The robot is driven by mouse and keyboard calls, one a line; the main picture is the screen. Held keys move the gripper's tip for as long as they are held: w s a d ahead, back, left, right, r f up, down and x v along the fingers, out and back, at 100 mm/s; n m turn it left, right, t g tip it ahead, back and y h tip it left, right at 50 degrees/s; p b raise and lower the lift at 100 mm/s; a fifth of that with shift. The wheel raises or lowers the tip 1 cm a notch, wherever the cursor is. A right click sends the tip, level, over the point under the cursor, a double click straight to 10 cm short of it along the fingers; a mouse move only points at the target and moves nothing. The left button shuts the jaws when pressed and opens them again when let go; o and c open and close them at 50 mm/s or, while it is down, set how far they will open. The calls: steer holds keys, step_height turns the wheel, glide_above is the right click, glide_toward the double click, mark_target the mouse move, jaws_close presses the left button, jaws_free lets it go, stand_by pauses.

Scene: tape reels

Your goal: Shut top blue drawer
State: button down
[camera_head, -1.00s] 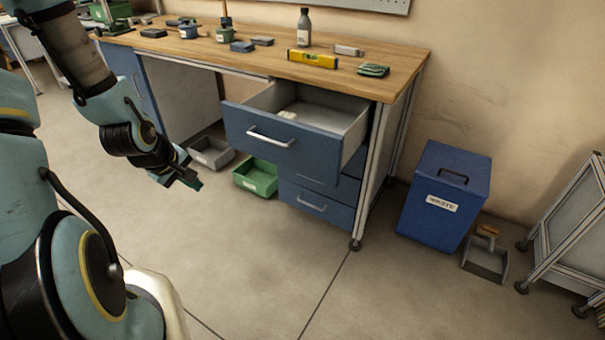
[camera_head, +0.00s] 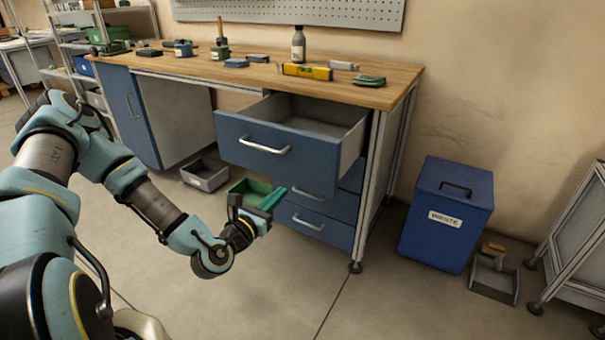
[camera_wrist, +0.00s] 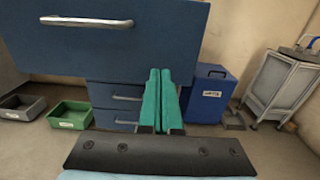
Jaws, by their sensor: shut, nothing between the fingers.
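The top blue drawer (camera_head: 258,150) of the workbench is pulled well out, with its grey inside showing from above. It has a silver bar handle (camera_head: 264,144). In the wrist view the drawer front (camera_wrist: 150,50) fills the upper left, with its handle (camera_wrist: 87,21) left of the fingers. My gripper (camera_head: 275,197) has green fingers, shut and empty. It is in front of and below the top drawer, apart from it as far as I can tell. In the wrist view the fingertips (camera_wrist: 160,72) overlap the right lower part of the drawer front.
Two lower blue drawers (camera_head: 317,222) are shut. A green bin (camera_head: 238,187) and a grey bin (camera_head: 205,176) stand on the floor under the bench. A blue waste bin (camera_head: 446,215) stands to the right. Floor in front is clear.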

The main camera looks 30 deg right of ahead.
mark_target(308, 167)
steer(key=p+x, duration=0.2)
steer(key=x, duration=0.9)
steer(key=shift+r+p, duration=0.1)
steer(key=shift+p, duration=0.2)
steer(key=shift+w+d, duration=0.3)
steer(key=shift+d, duration=0.25)
